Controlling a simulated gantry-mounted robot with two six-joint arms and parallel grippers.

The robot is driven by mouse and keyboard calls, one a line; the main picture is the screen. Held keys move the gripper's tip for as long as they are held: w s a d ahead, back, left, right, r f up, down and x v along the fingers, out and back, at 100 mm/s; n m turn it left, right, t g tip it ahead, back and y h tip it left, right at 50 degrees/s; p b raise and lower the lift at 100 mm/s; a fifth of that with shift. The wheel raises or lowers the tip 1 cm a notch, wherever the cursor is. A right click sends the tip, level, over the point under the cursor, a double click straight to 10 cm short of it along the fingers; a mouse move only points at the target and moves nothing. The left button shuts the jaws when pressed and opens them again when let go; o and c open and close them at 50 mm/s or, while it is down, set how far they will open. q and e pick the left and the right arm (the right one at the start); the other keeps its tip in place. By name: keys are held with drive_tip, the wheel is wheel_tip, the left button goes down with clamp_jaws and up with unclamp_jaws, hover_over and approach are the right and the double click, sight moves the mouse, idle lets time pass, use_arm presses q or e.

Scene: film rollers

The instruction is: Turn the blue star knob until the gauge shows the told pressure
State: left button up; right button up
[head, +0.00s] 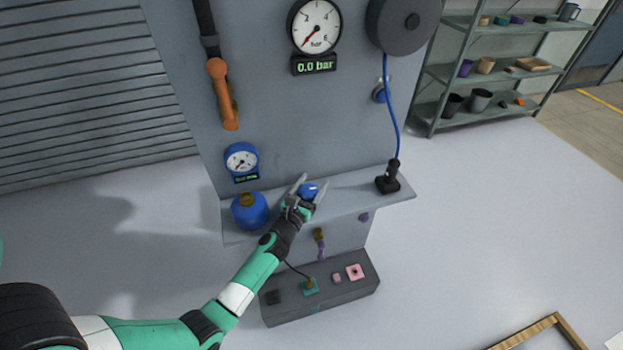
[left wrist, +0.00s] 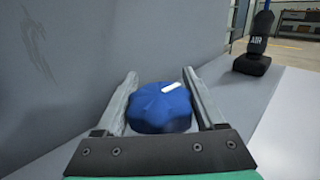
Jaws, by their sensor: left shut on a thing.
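The blue star knob (head: 308,190) sits at the grey panel's ledge, partly hidden by my left gripper (head: 309,187) in the head view. In the left wrist view the knob (left wrist: 160,107) lies between the two grey fingers, with a white mark on its top toward the upper right. My left gripper (left wrist: 165,100) is shut on it. The large round gauge (head: 315,26) has its red needle at the lower left, and its display (head: 314,64) reads 0.0 bar. A smaller blue gauge (head: 241,161) has a display too small to read. My right gripper is not in view.
A blue round vessel (head: 250,211) stands left of the knob on the ledge (head: 345,192). A black fitting (head: 388,180) with a blue hose stands to the right. An orange-handled lever (head: 222,92) hangs above. A grey box (head: 330,300) with small parts lies below.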

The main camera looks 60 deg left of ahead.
use_arm(q)
drive_tip(key=m+h+p, duration=0.1)
drive_tip(key=t+h+p, duration=0.1)
drive_tip(key=p, duration=0.1)
drive_tip(key=shift+d+r+m+t, duration=0.1)
drive_tip(key=shift+r+m+t, duration=0.2)
drive_tip(key=shift+r+m, duration=0.1)
drive_tip(key=shift+w+f+m+h+p, duration=0.15)
drive_tip(key=shift+m+h+p, duration=0.2)
drive_tip(key=shift+h, duration=0.25)
drive_tip(key=shift+w+d+f+m+t+h, duration=0.1)
drive_tip(key=shift+d+f+m+t+h, duration=0.15)
drive_tip(key=shift+m+t+h, duration=0.35)
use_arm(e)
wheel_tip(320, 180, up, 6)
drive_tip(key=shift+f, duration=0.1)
use_arm(q)
drive_tip(key=o, duration=1.3)
